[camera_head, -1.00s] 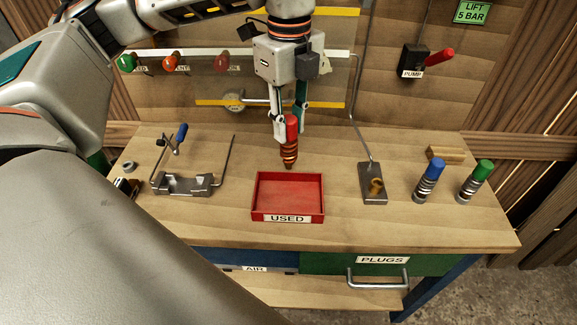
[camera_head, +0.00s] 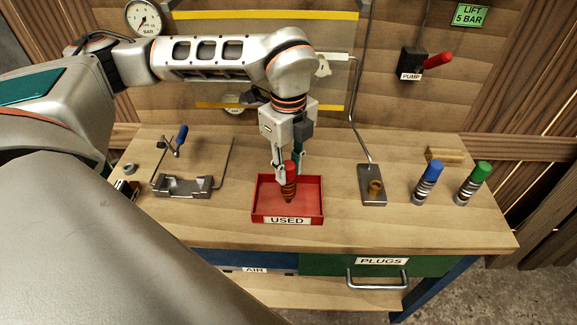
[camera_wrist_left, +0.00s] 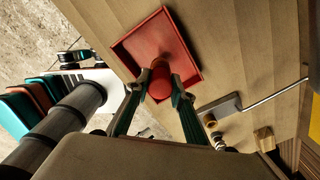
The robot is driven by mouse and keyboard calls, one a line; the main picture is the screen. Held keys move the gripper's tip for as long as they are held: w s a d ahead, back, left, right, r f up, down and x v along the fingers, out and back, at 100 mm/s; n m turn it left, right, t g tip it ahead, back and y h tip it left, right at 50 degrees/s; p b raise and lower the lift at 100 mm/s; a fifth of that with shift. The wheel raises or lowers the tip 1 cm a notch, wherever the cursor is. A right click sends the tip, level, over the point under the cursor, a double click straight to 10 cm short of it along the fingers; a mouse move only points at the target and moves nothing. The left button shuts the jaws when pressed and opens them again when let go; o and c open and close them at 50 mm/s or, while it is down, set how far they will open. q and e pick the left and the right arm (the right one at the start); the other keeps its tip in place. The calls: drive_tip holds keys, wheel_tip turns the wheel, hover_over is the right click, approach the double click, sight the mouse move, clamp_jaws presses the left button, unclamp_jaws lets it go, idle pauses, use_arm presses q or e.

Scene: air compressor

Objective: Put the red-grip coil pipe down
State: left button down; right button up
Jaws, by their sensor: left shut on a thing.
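The red-grip coil pipe (camera_head: 289,186) is upright, its red grip at the top and its dark coiled end pointing down. My left gripper (camera_head: 289,168) is shut on the red grip and holds the pipe over the inside of the red tray labelled USED (camera_head: 262,218). I cannot tell whether the pipe's tip touches the tray floor. In the left wrist view the red grip (camera_wrist_left: 160,80) sits between the fingertips (camera_wrist_left: 152,92), with the red tray (camera_wrist_left: 165,38) behind it. My right gripper is not in view.
A metal clamp stand with a blue handle (camera_head: 184,186) stands left of the tray. A grey plate with a brass ring (camera_head: 371,186) lies to the right. Blue-topped (camera_head: 428,180) and green-topped (camera_head: 474,182) plugs stand further right, near a wooden block (camera_head: 446,154).

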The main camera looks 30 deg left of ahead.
use_arm(q)
drive_tip(key=shift+f, duration=0.1)
drive_tip(key=c, duration=1.7)
unclamp_jaws()
wheel_tip(320, 180, up, 12)
drive_tip(key=shift+r+b, duration=0.15)
drive_tip(key=shift+b, duration=0.4)
